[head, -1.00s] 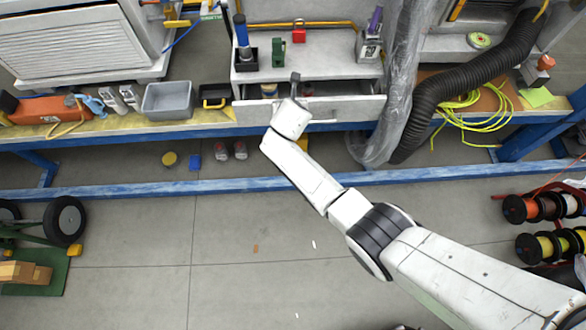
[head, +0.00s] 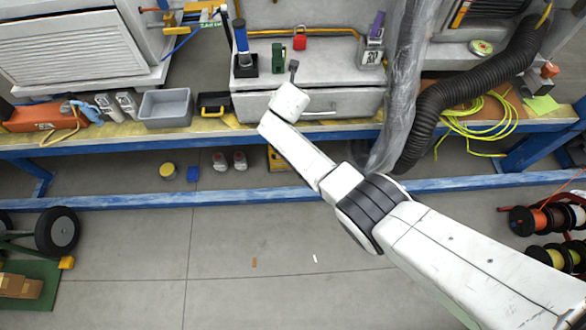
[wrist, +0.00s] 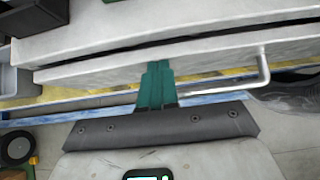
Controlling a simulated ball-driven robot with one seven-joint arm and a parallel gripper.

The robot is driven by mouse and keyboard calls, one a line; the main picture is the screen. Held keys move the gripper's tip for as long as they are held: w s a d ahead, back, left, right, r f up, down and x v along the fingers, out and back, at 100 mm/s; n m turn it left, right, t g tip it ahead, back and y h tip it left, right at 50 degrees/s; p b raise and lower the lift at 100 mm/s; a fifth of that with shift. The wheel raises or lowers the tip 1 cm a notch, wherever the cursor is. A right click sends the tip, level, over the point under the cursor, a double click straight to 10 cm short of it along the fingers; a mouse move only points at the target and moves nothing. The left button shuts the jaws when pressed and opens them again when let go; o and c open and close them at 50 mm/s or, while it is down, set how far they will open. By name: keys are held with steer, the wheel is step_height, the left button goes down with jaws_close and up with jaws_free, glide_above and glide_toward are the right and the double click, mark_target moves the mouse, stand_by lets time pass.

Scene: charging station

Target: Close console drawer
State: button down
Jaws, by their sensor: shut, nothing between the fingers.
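The console drawer (head: 345,103) is a pale grey front with a bar handle, below the console top (head: 330,74) in the head view. It looks almost flush. In the wrist view a thin dark gap runs above the drawer front (wrist: 100,73). The handle (wrist: 264,68) sticks out to the right of my fingers. My gripper (wrist: 156,72) is shut and empty, with its teal fingers together at the drawer front's face. I cannot tell whether they touch it. In the head view my white hand hides part of the drawer's left side and the fingers.
A grey bin (head: 166,108) and a black-yellow case (head: 213,105) stand left of the console on the blue-framed bench. A plastic-wrapped column (head: 400,90) and a black ribbed hose (head: 470,75) are close on the right. The floor in front is mostly clear.

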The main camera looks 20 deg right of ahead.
steer(key=shift+w+r, duration=0.3)
steer(key=shift+r, duration=0.2)
steer(key=s+f+p+v, duration=0.1)
steer(key=p+v, duration=0.4)
steer(key=v, duration=0.5)
steer(key=shift+r, duration=0.25)
steer(key=shift+s, duration=0.1)
steer(key=s+d+f+m+g+y, duration=0.1)
steer(key=s+d+f+m+g, duration=0.15)
steer(key=s+m, duration=0.7)
steer(key=s+d+f+m+g, duration=0.2)
steer(key=s+d+m, duration=0.1)
steer(key=s+m, duration=0.65)
steer(key=s+d+r+m+g, duration=0.1)
steer(key=s+d+r+m, duration=0.1)
steer(key=s+m, duration=0.5)
steer(key=s+d+r+m+g+y, duration=0.1)
steer(key=s+m, duration=0.6)
steer(key=s, duration=1)
steer(key=shift+s+d+r+g, duration=0.15)
steer(key=shift+d+r+g, duration=0.55)
steer(key=shift+d, duration=0.55)
